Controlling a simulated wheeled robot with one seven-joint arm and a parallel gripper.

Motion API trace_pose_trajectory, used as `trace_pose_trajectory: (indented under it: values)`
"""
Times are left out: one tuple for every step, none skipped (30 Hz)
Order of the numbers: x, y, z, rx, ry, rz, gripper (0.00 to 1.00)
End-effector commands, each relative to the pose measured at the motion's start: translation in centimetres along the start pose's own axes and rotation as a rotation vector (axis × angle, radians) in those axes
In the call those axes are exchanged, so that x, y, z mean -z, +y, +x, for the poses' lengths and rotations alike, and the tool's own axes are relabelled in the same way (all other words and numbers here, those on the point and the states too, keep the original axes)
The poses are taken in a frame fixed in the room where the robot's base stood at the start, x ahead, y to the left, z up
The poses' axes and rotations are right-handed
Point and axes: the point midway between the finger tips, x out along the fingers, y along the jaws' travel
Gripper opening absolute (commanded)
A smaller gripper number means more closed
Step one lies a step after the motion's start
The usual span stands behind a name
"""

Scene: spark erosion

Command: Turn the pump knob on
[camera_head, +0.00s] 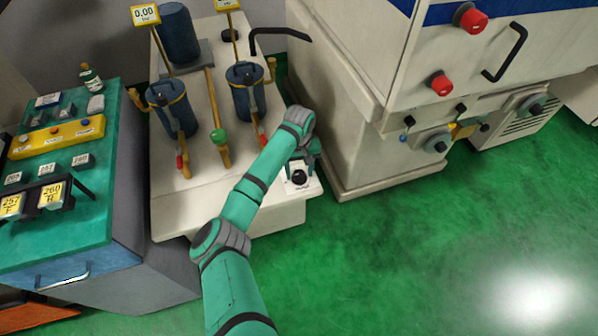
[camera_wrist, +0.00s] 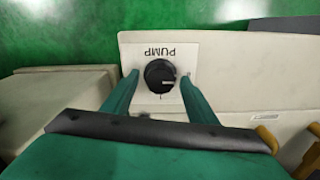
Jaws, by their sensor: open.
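The pump knob (camera_wrist: 160,76) is a round black knob on a white plate (camera_wrist: 185,50) marked PUMP, which reads upside down in the wrist view. A light line marks the knob's face near its right side. My gripper (camera_wrist: 158,85) is open, with one green finger on each side of the knob; whether the fingers touch it cannot be told. In the head view, the knob (camera_head: 299,178) shows at the front right corner of the white pump unit (camera_head: 250,205), just below my gripper (camera_head: 302,165).
A white machine (camera_head: 365,140) with red knobs (camera_head: 441,84) is close on the right. A green-topped cabinet (camera_head: 75,200) is on the left. Green floor (camera_head: 420,230) is clear at front right.

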Motion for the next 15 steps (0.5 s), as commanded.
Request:
trace_pose_trajectory:
  values:
    - [-0.02, -0.04, 0.23, 0.001, -0.001, 0.0, 0.53]
    - [-0.02, -0.06, 0.31, 0.001, -0.001, 0.0, 0.53]
    - [-0.02, -0.08, 0.38, 0.001, -0.001, -0.001, 0.53]
    - [-0.02, -0.09, 0.4, 0.001, -0.001, -0.001, 0.53]
    - [-0.02, -0.09, 0.42, 0.0, -0.001, -0.001, 0.53]
    - [-0.02, -0.05, 0.42, 0.0, -0.001, 0.0, 0.53]
    - [-0.03, 0.01, 0.41, 0.0, -0.001, 0.0, 0.53]
    - [-0.04, 0.08, 0.41, 0.0, -0.001, 0.001, 0.53]
    - [-0.06, 0.17, 0.4, 0.0, -0.001, 0.003, 0.53]
    - [-0.07, 0.23, 0.4, 0.0, -0.001, 0.003, 0.53]
    - [-0.07, 0.27, 0.39, 0.0, -0.001, 0.004, 0.46]
    - [-0.07, 0.28, 0.39, 0.0, -0.001, 0.004, 0.36]
    - [-0.07, 0.26, 0.39, 0.0, -0.001, 0.004, 0.29]
    - [-0.06, 0.23, 0.39, 0.0, -0.001, 0.003, 0.22]
    - [-0.06, 0.19, 0.38, -0.001, 0.0, 0.003, 0.12]
